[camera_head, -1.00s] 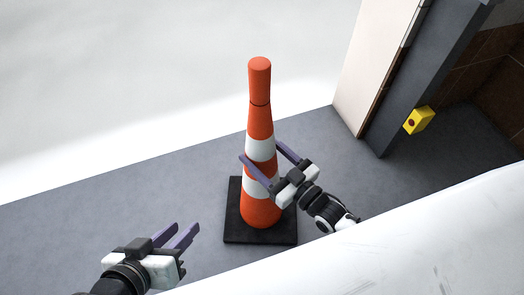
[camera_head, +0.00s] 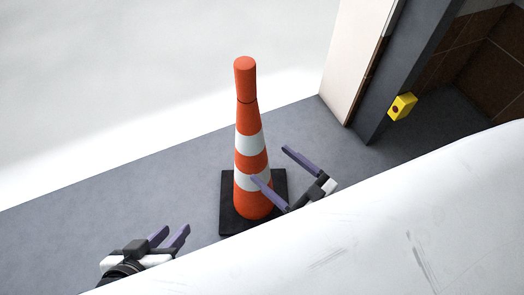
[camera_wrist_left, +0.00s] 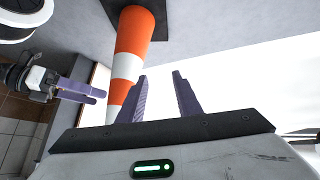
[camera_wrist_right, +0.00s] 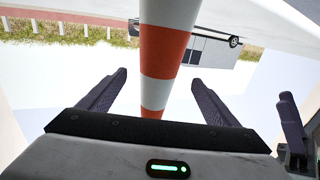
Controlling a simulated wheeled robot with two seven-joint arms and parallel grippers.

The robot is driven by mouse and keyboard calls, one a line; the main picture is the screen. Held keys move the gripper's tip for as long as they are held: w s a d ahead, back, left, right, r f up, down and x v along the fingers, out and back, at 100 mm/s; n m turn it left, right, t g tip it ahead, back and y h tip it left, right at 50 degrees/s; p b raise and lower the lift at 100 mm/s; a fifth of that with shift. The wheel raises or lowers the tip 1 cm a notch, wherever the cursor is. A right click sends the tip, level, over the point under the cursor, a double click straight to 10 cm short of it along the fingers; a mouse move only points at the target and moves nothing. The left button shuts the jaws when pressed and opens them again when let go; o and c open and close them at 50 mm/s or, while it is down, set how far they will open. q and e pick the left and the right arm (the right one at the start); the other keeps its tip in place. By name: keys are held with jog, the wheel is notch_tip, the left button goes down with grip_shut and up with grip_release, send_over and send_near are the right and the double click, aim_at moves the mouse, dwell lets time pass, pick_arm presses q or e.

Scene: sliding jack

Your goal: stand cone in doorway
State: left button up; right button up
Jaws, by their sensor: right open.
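The orange and white striped cone (camera_head: 252,160) stands upright on its black square base (camera_head: 230,226) on the grey floor. The doorway (camera_head: 470,75), with a dark grey frame, is at the upper right, apart from the cone. My right gripper (camera_head: 268,164) is open beside the cone's lower right side, one finger overlapping its edge in the head view. In the right wrist view the cone (camera_wrist_right: 164,55) passes between the open fingers; contact cannot be told. My left gripper (camera_head: 176,229) is open and empty at lower left; its wrist view shows the cone (camera_wrist_left: 130,55) beyond its fingers.
A large white surface (camera_head: 380,235) fills the lower right and hides part of my right arm. Grey floor (camera_head: 315,130) is clear between cone and door frame.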

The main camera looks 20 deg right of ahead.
jog(key=shift+v, duration=1.3)
